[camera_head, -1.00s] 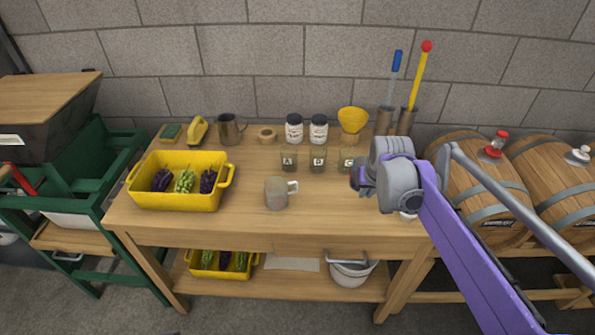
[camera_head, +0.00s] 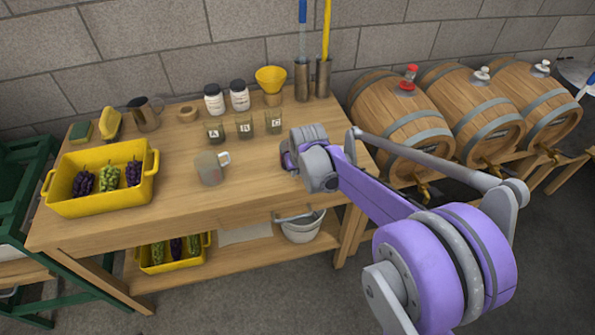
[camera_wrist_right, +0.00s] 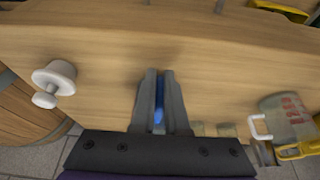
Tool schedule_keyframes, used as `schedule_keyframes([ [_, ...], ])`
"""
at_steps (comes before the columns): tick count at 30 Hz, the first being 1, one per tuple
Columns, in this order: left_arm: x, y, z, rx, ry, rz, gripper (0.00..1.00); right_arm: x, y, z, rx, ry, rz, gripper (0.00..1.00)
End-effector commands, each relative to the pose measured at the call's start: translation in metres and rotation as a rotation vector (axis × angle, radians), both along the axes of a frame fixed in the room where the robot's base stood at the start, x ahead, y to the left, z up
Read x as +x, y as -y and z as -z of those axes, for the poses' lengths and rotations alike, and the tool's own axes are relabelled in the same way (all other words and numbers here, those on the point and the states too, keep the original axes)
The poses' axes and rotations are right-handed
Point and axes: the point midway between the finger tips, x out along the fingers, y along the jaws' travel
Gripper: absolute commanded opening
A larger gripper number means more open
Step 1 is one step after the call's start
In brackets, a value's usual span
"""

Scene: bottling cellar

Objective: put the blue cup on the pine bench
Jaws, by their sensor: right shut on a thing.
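My right gripper (camera_head: 288,158) is above the right part of the pine bench (camera_head: 150,215), right of the grey cup with a white handle (camera_head: 210,168). In the right wrist view its fingers (camera_wrist_right: 161,105) are shut on a narrow blue thing (camera_wrist_right: 159,100), which I take to be the blue cup. Most of it is hidden between the fingers, and it does not show in the head view. I cannot tell whether it touches the bench top. My left gripper is in neither view.
Three lettered jars (camera_head: 245,127) stand behind the gripper. A yellow crate of grapes (camera_head: 100,205) is at the bench's left. A white knobbed piece (camera_wrist_right: 55,82) lies near the bench edge. Barrels (camera_head: 400,115) stand right of the bench. Bare wood surrounds the grey cup.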

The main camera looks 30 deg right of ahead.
Motion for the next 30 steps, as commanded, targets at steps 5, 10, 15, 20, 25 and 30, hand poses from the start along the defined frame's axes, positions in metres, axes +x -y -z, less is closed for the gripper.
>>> schedule_keyframes([
  [5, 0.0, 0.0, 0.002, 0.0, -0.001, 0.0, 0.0, 0.0, 0.0, 0.002, 0.0, 0.0, 0.0, 0.0],
  [10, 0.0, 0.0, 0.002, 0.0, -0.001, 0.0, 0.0, 0.0, 0.0, 0.002, 0.0, 0.0, 0.0, 0.37],
  [15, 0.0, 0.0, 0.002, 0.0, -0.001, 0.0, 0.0, 0.0, 0.0, 0.002, 0.0, 0.0, 0.0, 0.42],
  [20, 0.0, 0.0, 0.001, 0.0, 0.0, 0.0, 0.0, 0.0, 0.0, 0.001, 0.0, 0.0, 0.0, 0.42],
  [25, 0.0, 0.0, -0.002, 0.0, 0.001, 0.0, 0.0, -0.006, -0.001, -0.015, 0.0, 0.0, 0.0, 0.42],
  [30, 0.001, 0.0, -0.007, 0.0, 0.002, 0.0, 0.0, -0.02, -0.005, -0.049, 0.0, 0.0, 0.0, 0.42],
])
